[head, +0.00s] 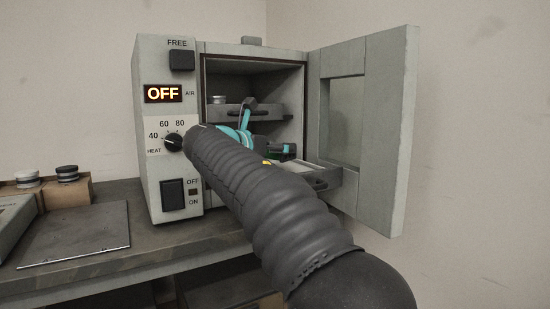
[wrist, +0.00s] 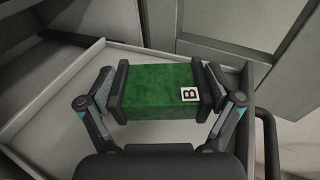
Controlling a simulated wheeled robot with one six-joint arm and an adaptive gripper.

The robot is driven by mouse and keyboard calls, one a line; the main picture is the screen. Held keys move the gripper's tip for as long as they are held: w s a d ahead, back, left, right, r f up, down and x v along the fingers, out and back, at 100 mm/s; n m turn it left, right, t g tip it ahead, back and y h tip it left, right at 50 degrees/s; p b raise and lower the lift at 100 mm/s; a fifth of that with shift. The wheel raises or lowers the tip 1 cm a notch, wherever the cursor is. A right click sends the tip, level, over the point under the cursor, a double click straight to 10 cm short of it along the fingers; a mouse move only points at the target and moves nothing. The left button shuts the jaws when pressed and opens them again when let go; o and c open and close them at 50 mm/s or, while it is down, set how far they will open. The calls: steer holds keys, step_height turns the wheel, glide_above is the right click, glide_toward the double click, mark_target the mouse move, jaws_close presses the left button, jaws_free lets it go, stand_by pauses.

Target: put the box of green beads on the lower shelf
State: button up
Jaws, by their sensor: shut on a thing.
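I cannot tell whether the box touches that floor. In the head view my arm hides much of the lower shelf, and my gripper (head: 283,152) shows only in part above it.
The cabinet door (head: 388,130) stands open on the right. The upper shelf (head: 262,112) carries a small round tin (head: 217,100). The cabinet front has a heat dial (head: 173,142) and a lit OFF display (head: 163,93).

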mark_target(268, 158)
steer(key=shift+f, duration=1)
steer(key=shift+f, duration=0.4)
steer(key=shift+f, duration=0.25)
steer(key=o, duration=0.9)
steer(key=shift+o, duration=0.2)
steer(key=shift+r, duration=0.15)
steer(key=v, duration=1.2)
steer(key=shift+r, duration=0.4)
